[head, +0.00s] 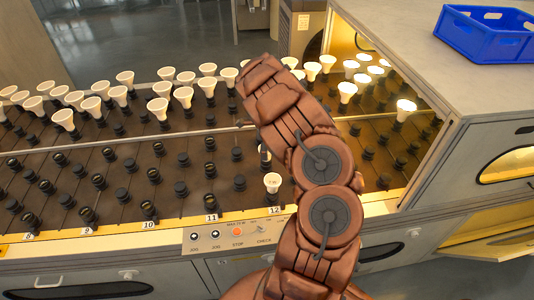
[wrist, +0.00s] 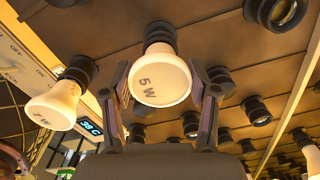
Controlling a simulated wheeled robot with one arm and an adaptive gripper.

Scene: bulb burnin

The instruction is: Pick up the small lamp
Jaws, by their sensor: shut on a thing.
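A white lamp marked 5 W (wrist: 160,82) is between the two fingers of my gripper (wrist: 160,72) in the wrist view. My gripper is shut on it. Its base is at a black socket (wrist: 159,36); I cannot tell whether it is fully seated. A second white lamp, apparently marked 7 W (wrist: 52,106), stands in a socket to the left, outside the fingers.
The brown rack (head: 125,180) has many empty black sockets in front and rows of white lamps behind. A lit chamber at the right holds several lamps, one glowing (head: 405,107). A blue crate (head: 484,33) sits on the chamber's top. A control panel (head: 238,233) runs along the front edge.

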